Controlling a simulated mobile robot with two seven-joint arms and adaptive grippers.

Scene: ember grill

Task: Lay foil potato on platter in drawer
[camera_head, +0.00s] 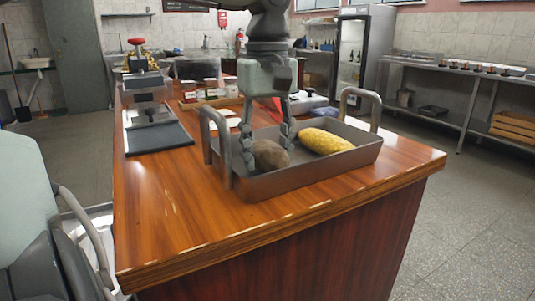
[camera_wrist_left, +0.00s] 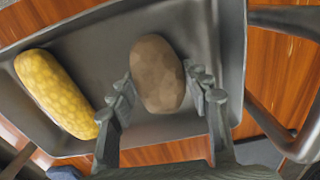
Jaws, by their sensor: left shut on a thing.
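A brown, faceted potato (camera_head: 270,156) lies in the left part of a grey metal roasting pan (camera_head: 310,177) with two raised handles. No shiny foil shows on it. My left gripper (camera_head: 266,137) reaches down into the pan and is shut on the potato, one finger on each side. The left wrist view shows the potato (camera_wrist_left: 157,72) between the fingertips (camera_wrist_left: 164,90), over the pan floor (camera_wrist_left: 100,50); I cannot tell whether it is lifted. My right gripper is not in view. I cannot make out a platter or an open drawer.
A yellow corn cob (camera_head: 326,141) lies in the pan beside the potato. The pan handle (camera_head: 216,140) rises close left of my gripper. A dark board (camera_head: 157,138) and small containers (camera_head: 208,91) stand further back. The wooden counter's (camera_head: 190,220) front left is clear.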

